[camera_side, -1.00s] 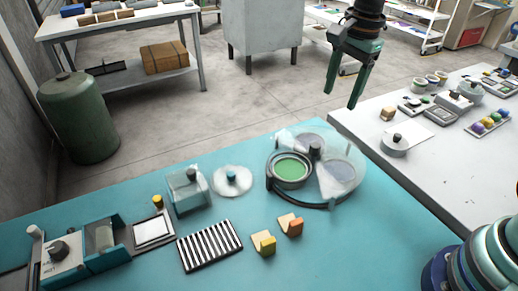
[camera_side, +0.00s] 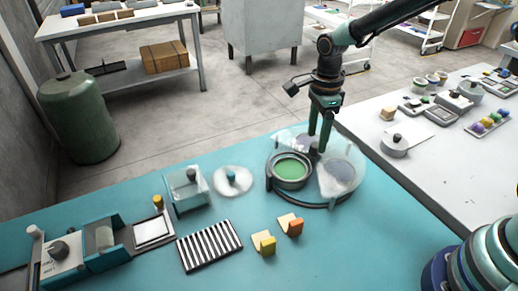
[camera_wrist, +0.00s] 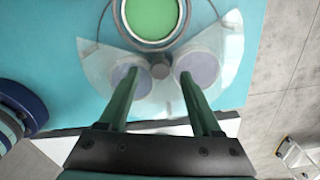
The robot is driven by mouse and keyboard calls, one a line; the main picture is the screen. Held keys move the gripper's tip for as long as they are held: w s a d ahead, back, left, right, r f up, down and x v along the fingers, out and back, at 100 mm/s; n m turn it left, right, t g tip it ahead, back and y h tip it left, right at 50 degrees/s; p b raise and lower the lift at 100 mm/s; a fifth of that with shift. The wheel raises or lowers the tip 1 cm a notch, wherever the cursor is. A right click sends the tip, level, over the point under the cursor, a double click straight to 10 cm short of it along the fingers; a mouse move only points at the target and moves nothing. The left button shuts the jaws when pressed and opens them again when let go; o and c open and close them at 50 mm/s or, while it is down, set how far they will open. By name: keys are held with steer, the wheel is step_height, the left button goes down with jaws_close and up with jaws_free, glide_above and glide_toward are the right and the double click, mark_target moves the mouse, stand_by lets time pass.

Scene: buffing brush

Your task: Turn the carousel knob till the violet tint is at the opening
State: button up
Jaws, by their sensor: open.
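The round carousel (camera_side: 337,198) stands on the teal table under a clear cover. A green tint (camera_side: 291,169) shows in the ringed opening, and in the wrist view this green disc (camera_wrist: 151,15) is at the top. Two greyish-violet discs (camera_wrist: 200,67) show dimly through the cover, one on each side; I cannot tell their exact tints. The small dark knob (camera_wrist: 160,71) is at the carousel's centre. My gripper (camera_side: 318,149) points down over the knob, open. In the wrist view my fingertips (camera_wrist: 158,74) lie either side of it; whether they touch it is unclear.
Left of the carousel are a clear disc with a teal knob (camera_side: 233,180) and a clear box (camera_side: 187,189). A yellow block (camera_side: 264,243), an orange block (camera_side: 291,225) and a striped plate (camera_side: 210,246) lie in front. A white table (camera_side: 430,165) adjoins at right.

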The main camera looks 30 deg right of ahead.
mark_target(315, 150)
steer(key=shift+f, duration=1.3)
jaws_close()
